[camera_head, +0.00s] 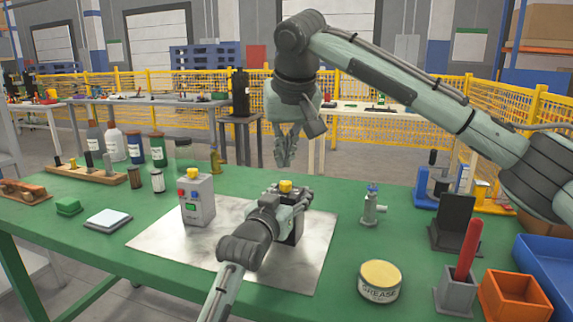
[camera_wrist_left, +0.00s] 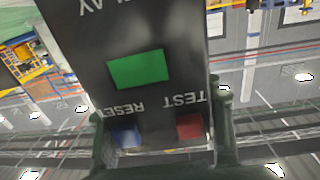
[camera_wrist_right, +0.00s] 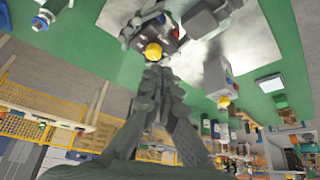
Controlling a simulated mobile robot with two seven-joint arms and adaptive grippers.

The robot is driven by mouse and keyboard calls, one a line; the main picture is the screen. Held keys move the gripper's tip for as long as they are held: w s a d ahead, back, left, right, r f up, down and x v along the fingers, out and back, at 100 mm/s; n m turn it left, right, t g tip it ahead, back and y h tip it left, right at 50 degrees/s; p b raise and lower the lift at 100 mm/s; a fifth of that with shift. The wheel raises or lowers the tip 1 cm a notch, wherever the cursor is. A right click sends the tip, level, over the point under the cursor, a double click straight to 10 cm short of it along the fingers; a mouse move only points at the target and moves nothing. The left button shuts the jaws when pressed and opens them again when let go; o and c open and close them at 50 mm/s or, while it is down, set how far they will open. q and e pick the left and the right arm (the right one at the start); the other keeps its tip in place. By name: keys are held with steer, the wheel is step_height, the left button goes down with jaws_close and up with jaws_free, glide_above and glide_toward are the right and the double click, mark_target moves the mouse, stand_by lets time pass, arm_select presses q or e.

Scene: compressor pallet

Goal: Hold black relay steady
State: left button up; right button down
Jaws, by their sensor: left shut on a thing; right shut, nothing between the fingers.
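The black relay (camera_head: 295,230) stands on the metal sheet (camera_head: 312,262) with a yellow knob (camera_head: 285,186) on top. My left gripper (camera_head: 284,203) is shut on it from the front and hides much of it. In the left wrist view the relay (camera_wrist_left: 150,30) fills the middle, its lettering upside down, with a green panel and blue RESET and red TEST buttons between the fingers. My right gripper (camera_head: 285,160) is shut and empty, pointing down above the relay. In the right wrist view its fingertips (camera_wrist_right: 155,68) appear close to the yellow knob (camera_wrist_right: 153,51); whether they touch is unclear.
A grey box (camera_head: 198,203) with buttons stands left of the relay. A metal valve fitting (camera_head: 372,206), a grease tin (camera_head: 380,281), an orange bin (camera_head: 513,297) and a black stand (camera_head: 455,222) are on the right. The green table's (camera_head: 140,255) front left is clear.

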mark_target(287, 195)
steer(key=shift+w+d+f+n+g+y, duration=0.25)
steer(key=shift+d+f+n+y, duration=0.3)
steer(key=shift+f+n, duration=0.5)
steer(key=shift+w+d+f+n+g+y, duration=0.15)
steer(key=shift+w+d+f+n+y, duration=0.2)
steer(key=shift+d+f+n, duration=0.45)
steer(key=shift+w+d+f+n+g+y, duration=0.2)
steer(key=shift+w+d+f+n+y, duration=0.2)
steer(key=shift+f+n, duration=0.8)
steer(key=shift+w+a, duration=0.1)
steer(key=shift+a, duration=0.2)
steer(key=shift+s+a, duration=0.3)
steer(key=shift+a, duration=0.05)
steer(key=shift+s+a, duration=0.15)
steer(key=shift+a, duration=0.05)
steer(key=shift+s, duration=0.15)
